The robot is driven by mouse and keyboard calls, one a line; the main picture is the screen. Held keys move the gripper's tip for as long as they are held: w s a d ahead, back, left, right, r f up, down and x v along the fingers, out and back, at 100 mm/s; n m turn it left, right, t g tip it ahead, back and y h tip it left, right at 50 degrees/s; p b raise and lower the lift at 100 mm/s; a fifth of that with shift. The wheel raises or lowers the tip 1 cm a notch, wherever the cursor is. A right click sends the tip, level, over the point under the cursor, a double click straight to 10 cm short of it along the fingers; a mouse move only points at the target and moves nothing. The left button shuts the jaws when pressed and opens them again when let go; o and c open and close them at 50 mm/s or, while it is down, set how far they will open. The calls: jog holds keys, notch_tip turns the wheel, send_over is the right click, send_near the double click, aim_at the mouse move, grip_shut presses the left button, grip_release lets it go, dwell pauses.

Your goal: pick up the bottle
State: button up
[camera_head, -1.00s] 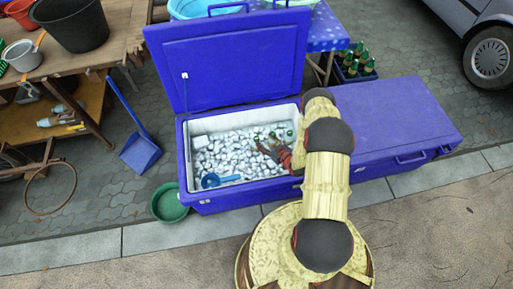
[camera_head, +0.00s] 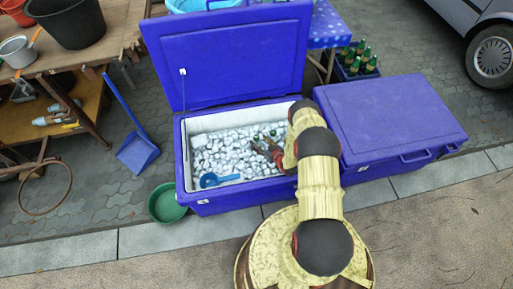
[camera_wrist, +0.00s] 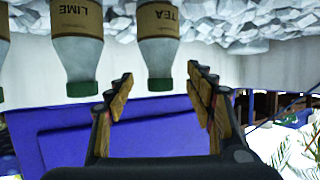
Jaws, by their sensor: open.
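Bottles with green caps stand in the ice of the open blue cooler (camera_head: 240,199). In the wrist view, which looks upside down, a clear bottle with a brown TEA label (camera_wrist: 158,55) hangs in line with the gap between my fingers. A LIME bottle (camera_wrist: 78,50) is beside it to the left, and part of another shows at the left edge. My gripper (camera_wrist: 163,85) is open and empty, its fingertips near the TEA bottle's cap, one on each side. In the head view my gripper (camera_head: 267,150) is inside the cooler, close to the caps.
The cooler's raised lid (camera_head: 228,50) stands behind. A blue scoop (camera_head: 219,180) lies on the ice at the left. A closed blue cooler (camera_head: 390,118) is at the right. A green basin (camera_head: 166,204) sits on the ground at the left.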

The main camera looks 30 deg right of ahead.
jog(key=shift+x, duration=0.9)
jog(key=shift+c, duration=0.4)
grip_shut()
